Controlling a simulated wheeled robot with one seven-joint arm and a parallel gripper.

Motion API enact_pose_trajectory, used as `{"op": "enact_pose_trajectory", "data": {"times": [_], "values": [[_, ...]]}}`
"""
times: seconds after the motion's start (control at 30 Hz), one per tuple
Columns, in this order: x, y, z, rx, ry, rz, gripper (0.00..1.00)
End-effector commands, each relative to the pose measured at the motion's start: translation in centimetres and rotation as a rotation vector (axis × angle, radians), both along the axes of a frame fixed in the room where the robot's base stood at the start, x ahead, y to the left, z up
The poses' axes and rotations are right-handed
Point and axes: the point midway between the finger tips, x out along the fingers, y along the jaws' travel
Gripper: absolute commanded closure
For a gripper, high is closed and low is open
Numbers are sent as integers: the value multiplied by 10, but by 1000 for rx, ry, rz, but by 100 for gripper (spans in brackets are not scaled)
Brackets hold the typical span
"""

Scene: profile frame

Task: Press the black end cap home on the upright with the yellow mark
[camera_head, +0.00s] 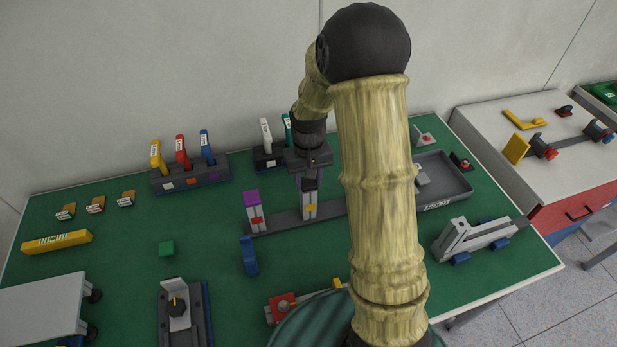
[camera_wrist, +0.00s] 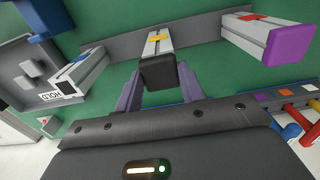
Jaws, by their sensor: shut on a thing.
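The upright with the yellow mark (camera_head: 309,209) stands on a dark base bar (camera_head: 281,221); it also shows in the wrist view (camera_wrist: 156,42). My gripper (camera_head: 310,183) is directly above it, pointing down. In the wrist view its two purplish fingers are shut on the black end cap (camera_wrist: 158,73), one on each side. The cap is at the top end of this upright and in line with it. I cannot tell whether a gap is left between them.
An upright with a purple cap (camera_head: 251,198) and red mark stands left on the bar. An open-ended upright (camera_wrist: 80,74) shows in the wrist view; my arm hides it in the head view. A grey tray (camera_head: 462,188) and a blue clamp-like part (camera_head: 249,257) are nearby.

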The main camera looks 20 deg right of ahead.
Motion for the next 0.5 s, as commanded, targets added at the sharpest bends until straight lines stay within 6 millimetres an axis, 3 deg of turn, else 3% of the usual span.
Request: {"op": "enact_pose_trajectory", "data": {"times": [0.07,0.1,0.2,0.5], "values": [[0,0,0,0,0,0,82],[0,0,0,0,0,0,55],[0,0,0,0,0,0,36],[0,0,1,0,-1,0,36]]}}
